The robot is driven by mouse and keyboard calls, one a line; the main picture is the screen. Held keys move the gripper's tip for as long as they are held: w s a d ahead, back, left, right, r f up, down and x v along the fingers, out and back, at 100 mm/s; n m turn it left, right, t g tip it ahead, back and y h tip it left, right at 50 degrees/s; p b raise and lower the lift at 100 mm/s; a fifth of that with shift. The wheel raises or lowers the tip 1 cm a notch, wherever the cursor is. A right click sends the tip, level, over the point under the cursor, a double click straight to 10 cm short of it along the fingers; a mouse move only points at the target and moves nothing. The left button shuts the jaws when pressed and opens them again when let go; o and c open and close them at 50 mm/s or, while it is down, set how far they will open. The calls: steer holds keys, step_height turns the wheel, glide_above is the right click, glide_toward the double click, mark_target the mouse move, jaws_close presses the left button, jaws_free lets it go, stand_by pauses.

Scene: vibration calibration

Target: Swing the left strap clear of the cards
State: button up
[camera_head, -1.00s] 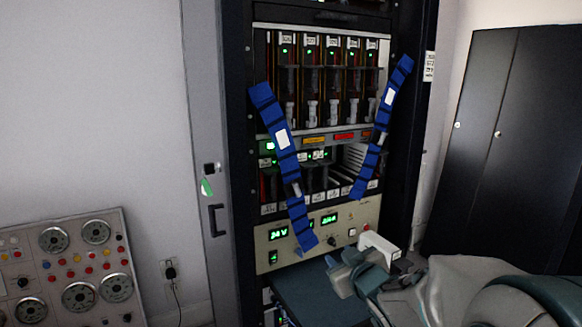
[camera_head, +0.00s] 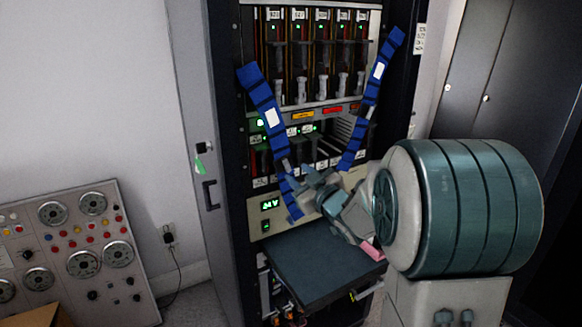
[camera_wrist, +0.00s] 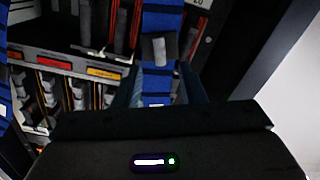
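The left strap (camera_head: 268,110) is blue with dark bands and a white label. It hangs slanting across the left side of the card rack, its lower end over the front panel. My gripper (camera_head: 303,183) is at the strap's lower part. In the wrist view the left strap (camera_wrist: 160,55) runs between my gripper's two fingers (camera_wrist: 163,92), which stand apart on either side of it; contact cannot be made out. The cards (camera_head: 320,60) stand upright in the upper rack, with a second row below, partly behind the straps and gripper.
The right strap (camera_head: 371,95) slants across the rack's right side. A dark shelf (camera_head: 315,265) juts out below the front panel. The cabinet door with its handle (camera_head: 209,196) is at the left. A gauge console (camera_head: 75,245) stands on the far left.

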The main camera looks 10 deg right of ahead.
mark_target(287, 166)
steer(key=x, duration=0.4)
steer(key=shift+w+a, duration=0.15)
steer(key=shift+w, duration=0.25)
jaws_close()
